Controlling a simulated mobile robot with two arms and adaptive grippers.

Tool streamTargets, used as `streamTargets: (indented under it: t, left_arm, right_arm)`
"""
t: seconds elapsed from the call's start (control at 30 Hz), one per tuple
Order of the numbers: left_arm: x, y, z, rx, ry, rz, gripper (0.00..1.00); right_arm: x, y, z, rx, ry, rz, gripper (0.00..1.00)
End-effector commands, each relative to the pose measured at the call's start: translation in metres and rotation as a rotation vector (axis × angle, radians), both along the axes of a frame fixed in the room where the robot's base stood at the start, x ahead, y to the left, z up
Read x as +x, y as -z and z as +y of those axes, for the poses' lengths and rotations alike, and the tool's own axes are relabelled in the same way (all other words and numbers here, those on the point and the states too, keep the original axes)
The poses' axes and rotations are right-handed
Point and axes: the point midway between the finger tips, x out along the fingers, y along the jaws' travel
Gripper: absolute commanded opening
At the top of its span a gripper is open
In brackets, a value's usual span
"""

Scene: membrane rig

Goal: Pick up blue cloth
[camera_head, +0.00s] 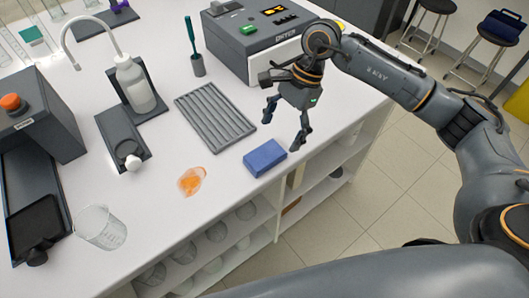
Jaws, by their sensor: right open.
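The blue cloth (265,157) is a folded, flat block lying on the white bench near its front edge. My right gripper (284,132) is open and empty, fingers pointing down, above and slightly to the right of the cloth in the picture. One fingertip looks close to the cloth's right end; I cannot tell whether it touches. My left gripper is not in view.
An orange spill or film (191,181) lies left of the cloth. A grey ribbed rack (215,117) lies behind it. Shelves with glassware are below.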

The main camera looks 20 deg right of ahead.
Motion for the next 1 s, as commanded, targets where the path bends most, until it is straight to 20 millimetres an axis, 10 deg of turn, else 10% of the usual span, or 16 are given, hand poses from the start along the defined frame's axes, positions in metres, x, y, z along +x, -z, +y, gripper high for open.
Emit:
streamTargets:
  t: [0.17,0.5,0.93,1.0]
  left_arm:
    - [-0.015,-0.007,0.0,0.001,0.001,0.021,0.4]
    - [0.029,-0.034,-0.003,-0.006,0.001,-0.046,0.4]
    - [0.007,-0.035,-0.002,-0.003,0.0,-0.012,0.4]
    - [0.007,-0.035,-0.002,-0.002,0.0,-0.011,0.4]
  right_arm:
    - [-0.003,0.021,0.01,0.002,-0.001,0.001,0.85]
    - [-0.002,0.05,0.028,0.004,-0.001,0.004,0.85]
    - [-0.004,0.074,0.034,0.003,0.0,-0.001,0.85]
    - [-0.004,0.074,0.034,0.003,0.0,-0.001,0.71]
